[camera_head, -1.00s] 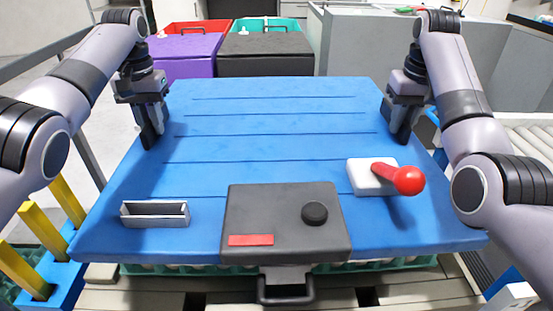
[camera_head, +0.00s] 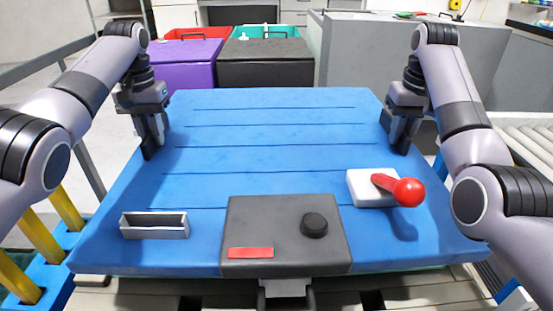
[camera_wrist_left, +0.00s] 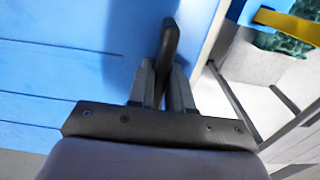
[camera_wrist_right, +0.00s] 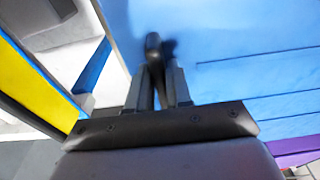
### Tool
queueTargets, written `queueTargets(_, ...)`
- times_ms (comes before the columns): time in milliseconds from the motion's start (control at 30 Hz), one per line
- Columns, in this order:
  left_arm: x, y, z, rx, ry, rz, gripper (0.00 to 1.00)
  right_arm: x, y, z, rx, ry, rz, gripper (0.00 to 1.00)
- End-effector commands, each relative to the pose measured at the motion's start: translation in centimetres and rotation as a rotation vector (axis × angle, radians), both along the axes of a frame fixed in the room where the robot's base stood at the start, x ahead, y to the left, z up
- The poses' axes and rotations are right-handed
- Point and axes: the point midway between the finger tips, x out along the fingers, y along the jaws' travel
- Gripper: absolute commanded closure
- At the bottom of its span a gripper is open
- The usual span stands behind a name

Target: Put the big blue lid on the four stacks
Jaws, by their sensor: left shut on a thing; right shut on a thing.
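The big blue lid (camera_head: 270,128) is a wide, grooved slab that fills the middle of the head view. My left gripper (camera_head: 150,150) is at its left edge. In the left wrist view it is shut on a dark upright handle (camera_wrist_left: 170,42) beside the blue surface. My right gripper (camera_head: 401,145) is at the lid's right edge and is shut on a similar dark handle (camera_wrist_right: 153,45). The stacks are almost wholly hidden under the lid. A thin green strip (camera_head: 425,268) shows below its front edge.
A dark box (camera_head: 285,220) with a knob, a white block (camera_head: 360,190) with a red lever and a grey open holder (camera_head: 155,233) show over the lid. Yellow posts (camera_head: 66,208) stand at the left. Purple (camera_head: 185,65) and black (camera_head: 265,68) bins stand behind.

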Motion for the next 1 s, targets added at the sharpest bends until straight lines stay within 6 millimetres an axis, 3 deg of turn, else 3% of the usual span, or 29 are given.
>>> queueTargets(100, 0.1, 0.0, -0.2, 0.0, -0.005, -0.001, 1.0, 0.1, 0.0, -0.2, -0.001, -0.007, -0.001, 1.0)
queueTargets(133, 0.0, 0.0, -0.4, 0.0, 0.001, 0.0, 0.71, 0.0, 0.0, -0.3, 0.0, 0.0, -0.001, 0.71)
queueTargets(200, 0.0, 0.0, -0.3, 0.0, 0.001, 0.0, 0.55, 0.0, 0.0, -0.3, 0.0, 0.0, -0.001, 0.55)
queueTargets(667, 0.0, 0.0, 0.2, 0.0, 0.0, 0.0, 0.55, 0.0, 0.0, 0.2, 0.0, 0.0, 0.0, 0.55)
queueTargets(1000, 0.0, 0.0, 3.1, 0.0, 0.0, 0.0, 0.55, 0.0, 0.0, 3.1, 0.0, 0.0, 0.0, 0.55)
